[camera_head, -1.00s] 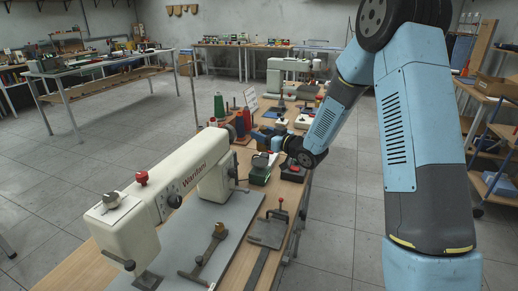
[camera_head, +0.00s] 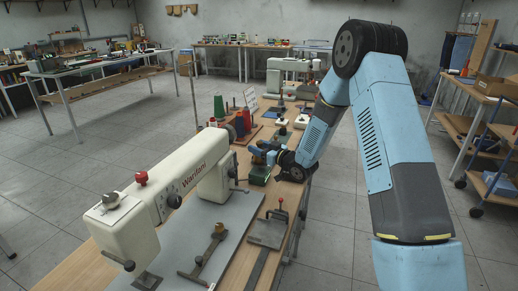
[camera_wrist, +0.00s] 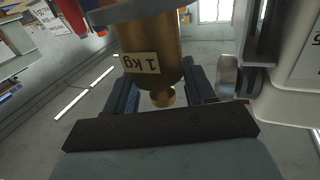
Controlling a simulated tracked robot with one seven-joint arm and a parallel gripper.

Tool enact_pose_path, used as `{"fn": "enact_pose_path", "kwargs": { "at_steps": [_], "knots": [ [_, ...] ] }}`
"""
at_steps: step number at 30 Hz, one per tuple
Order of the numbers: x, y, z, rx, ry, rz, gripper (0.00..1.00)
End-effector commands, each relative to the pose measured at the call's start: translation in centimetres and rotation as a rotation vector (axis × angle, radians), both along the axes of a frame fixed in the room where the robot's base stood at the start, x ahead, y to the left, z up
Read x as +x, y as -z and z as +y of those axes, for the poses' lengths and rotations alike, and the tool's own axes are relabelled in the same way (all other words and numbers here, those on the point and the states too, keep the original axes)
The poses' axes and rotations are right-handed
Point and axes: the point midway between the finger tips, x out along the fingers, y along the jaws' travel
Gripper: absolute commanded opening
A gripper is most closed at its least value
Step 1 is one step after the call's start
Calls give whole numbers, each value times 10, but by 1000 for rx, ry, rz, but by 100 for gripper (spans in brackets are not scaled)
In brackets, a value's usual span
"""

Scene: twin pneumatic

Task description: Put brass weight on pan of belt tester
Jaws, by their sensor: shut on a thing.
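My gripper (camera_wrist: 160,88) is shut on the brass weight (camera_wrist: 150,45), around its narrow knobbed end. The weight is a brass cylinder with a "1 kg" label, upside down in the wrist view. A flat grey rim (camera_wrist: 128,10) lies at the weight's far end; it may be the pan, and I cannot tell whether they touch. In the head view my gripper (camera_head: 262,150) is over the workbench, near a dark green device (camera_head: 259,174). The weight is hidden there by the wrist. I cannot pick out the belt tester with certainty.
A pale housing (camera_wrist: 295,60) with a metal knob stands close at the right of the wrist view. A cream sewing machine (camera_head: 180,180) fills the near workbench. Thread cones (camera_head: 219,108) stand left of my gripper. The floor beside the bench is clear.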

Motion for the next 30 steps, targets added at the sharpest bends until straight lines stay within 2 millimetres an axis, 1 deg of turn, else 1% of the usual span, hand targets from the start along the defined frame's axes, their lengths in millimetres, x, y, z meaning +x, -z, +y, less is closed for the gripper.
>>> {"fn": "enact_pose_path", "kwargs": {
  "at_steps": [10,11,18,19,27,30],
  "knots": [
    [1,0,1,2,0,-5,0],
    [0,2,0,0,0,-1,55],
    [0,2,1,0,-1,-1,78],
    [0,2,1,0,-1,-1,80],
    [0,1,1,1,-1,-2,80],
    [-4,1,-4,0,0,-1,80]
  ]
}}
